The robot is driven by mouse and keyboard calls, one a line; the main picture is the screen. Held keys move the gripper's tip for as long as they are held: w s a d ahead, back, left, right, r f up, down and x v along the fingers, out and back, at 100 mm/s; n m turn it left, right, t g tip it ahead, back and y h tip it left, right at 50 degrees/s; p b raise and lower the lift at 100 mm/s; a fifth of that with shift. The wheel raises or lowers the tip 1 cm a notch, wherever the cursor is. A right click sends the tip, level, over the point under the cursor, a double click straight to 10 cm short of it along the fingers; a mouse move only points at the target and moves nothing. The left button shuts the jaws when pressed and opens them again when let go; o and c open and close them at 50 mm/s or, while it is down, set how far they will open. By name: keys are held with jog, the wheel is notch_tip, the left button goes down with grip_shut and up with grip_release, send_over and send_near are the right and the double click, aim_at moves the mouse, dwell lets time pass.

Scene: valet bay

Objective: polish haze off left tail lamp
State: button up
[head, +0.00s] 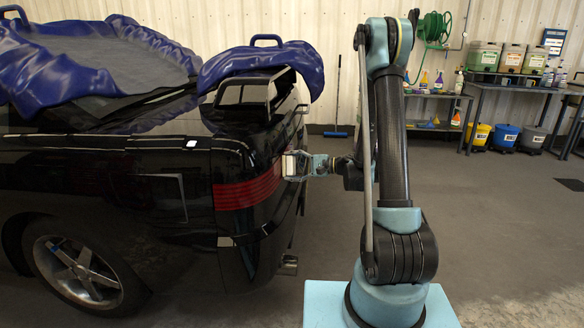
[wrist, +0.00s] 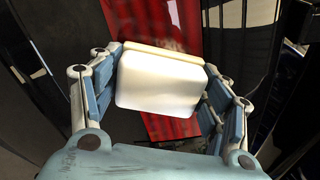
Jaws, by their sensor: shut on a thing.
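The left tail lamp (head: 246,190) is a red, horizontally ribbed band wrapping the rear corner of the black car. In the wrist view the red lamp (wrist: 168,30) runs above and below a pale cream block-shaped pad (wrist: 158,82). My gripper (head: 291,165) is shut on the pad, with a finger on each side of it. The gripper (wrist: 160,85) faces the lamp, and the pad's far edge is at or very near the lamp surface; I cannot tell if they touch. The pad hides the middle of the lamp. A faint pale smear shows on the red just past the pad.
Blue covers (head: 258,62) lie over the car's rear deck and roof. The rear wing (head: 248,95) stands above the lamp. An exhaust tip (head: 288,264) sticks out below. Shelves with bottles and jugs (head: 485,57) and buckets (head: 505,134) stand at the back right. The floor between is clear.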

aim_at(293, 162)
jog(key=shift+a, duration=0.1)
jog(key=shift+w+d, duration=0.2)
jog(key=shift+w, duration=0.75)
jog(key=shift+w+d, duration=0.15)
jog(key=shift+w, duration=0.75)
jog(key=w+d, duration=0.1)
jog(key=w, duration=0.5)
jog(key=shift+w, duration=0.4)
jog(key=shift+d+r, duration=0.1)
jog(key=shift+v, duration=2.9)
jog(key=shift+v, duration=1.5)
